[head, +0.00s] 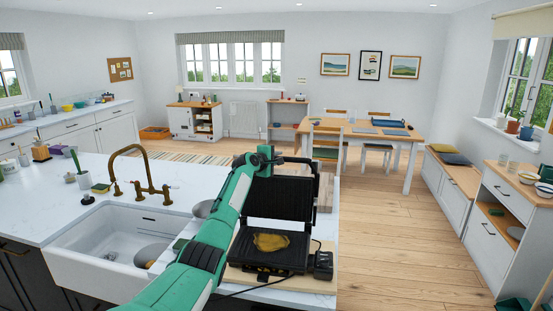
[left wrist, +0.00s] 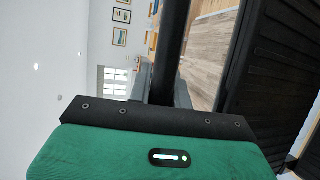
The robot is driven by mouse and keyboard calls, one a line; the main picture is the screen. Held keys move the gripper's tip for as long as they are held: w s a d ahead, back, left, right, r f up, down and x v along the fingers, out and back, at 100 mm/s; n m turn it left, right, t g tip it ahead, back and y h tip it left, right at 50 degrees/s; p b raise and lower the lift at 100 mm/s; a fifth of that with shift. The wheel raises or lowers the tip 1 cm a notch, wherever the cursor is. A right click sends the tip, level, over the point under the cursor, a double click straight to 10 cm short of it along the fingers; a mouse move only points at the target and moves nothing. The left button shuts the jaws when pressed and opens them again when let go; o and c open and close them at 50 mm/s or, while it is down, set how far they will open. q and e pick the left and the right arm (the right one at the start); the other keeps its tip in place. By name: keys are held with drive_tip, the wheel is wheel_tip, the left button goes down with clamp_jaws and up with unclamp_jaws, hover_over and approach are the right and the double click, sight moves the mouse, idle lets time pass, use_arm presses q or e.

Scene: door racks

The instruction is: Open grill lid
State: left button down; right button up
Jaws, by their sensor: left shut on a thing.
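The black grill stands on the counter on a wooden board (head: 285,281). Its ribbed lid (head: 285,199) is raised and stands about upright, showing its inner face. A yellow-brown piece of food (head: 271,242) lies on the lower plate (head: 262,258). My left gripper (head: 268,157) is at the lid's top edge, shut on the grill lid's handle. In the left wrist view the dark handle bar (left wrist: 175,45) runs up from the gripper, and the ribbed lid (left wrist: 280,75) fills the right side. My right gripper is not in view.
A white sink (head: 110,255) with a brass tap (head: 140,180) is left of my arm. A small dark box (head: 323,263) with a cable sits at the grill's right, near the counter edge. Open floor lies to the right.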

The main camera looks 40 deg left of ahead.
use_arm(q)
drive_tip(key=shift+w+d+f, duration=0.1)
drive_tip(key=shift+d+f, duration=0.1)
drive_tip(key=shift+f, duration=0.5)
drive_tip(key=c, duration=1.3)
unclamp_jaws()
drive_tip(key=shift+a, duration=0.1)
drive_tip(key=shift+w+a+r, duration=0.15)
drive_tip(key=shift+w+r, duration=0.05)
drive_tip(key=shift+s, duration=0.1)
drive_tip(key=b+v, duration=0.4)
drive_tip(key=v, duration=0.9)
drive_tip(key=shift+s+b, duration=0.3)
